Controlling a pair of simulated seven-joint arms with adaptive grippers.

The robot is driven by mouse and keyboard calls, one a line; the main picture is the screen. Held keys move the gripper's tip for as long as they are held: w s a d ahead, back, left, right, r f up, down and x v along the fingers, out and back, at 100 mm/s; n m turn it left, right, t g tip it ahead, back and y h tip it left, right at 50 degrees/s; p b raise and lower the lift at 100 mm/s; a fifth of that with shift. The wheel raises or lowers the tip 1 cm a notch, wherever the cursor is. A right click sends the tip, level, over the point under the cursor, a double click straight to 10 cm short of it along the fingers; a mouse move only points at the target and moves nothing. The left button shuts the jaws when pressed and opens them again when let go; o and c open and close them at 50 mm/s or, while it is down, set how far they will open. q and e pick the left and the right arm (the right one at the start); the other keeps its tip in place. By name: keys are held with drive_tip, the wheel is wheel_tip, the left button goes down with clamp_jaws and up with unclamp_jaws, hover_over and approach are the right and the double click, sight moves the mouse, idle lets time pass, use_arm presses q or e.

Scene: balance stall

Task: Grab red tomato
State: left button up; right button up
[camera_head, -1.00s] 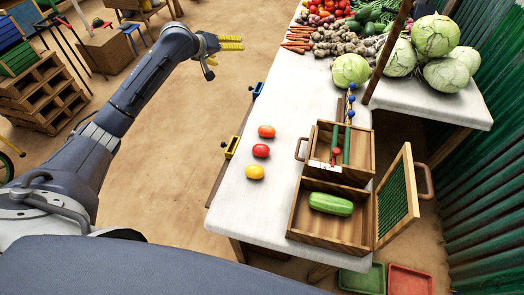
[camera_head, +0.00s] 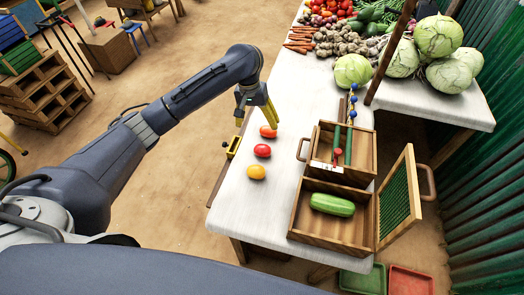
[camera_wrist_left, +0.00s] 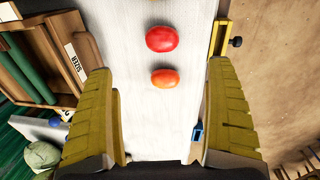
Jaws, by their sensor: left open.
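The red tomato (camera_head: 262,150) lies on the white table, in the middle of a row of three. It also shows in the left wrist view (camera_wrist_left: 162,38), beyond the fingertips. An orange-red tomato (camera_head: 268,131) lies on its far side and a yellow one (camera_head: 256,172) on its near side. My left gripper (camera_head: 256,120) is open and points down by the orange-red tomato. In the left wrist view the orange-red tomato (camera_wrist_left: 165,78) shows between the spread yellow fingers, which hold nothing. My right gripper is not in view.
A wooden box (camera_head: 292,218) with a green gourd (camera_head: 332,205) stands right of the tomatoes, its mesh door (camera_head: 397,205) open. A cabbage (camera_head: 352,70) and piled vegetables lie at the back. A yellow clamp (camera_head: 232,148) sits on the table's left edge.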

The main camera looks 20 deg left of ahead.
use_arm(q)
approach(261, 147)
drive_tip(key=f, duration=0.2)
drive_tip(key=d+f, duration=0.1)
drive_tip(key=f, duration=0.2)
drive_tip(key=shift+d, duration=0.25)
drive_tip(key=shift+w+d+f, duration=0.1)
drive_tip(key=shift+d+f, duration=0.05)
drive_tip(key=shift+f, duration=3.25)
drive_tip(key=shift+c, duration=0.3)
drive_tip(key=c, duration=1.3)
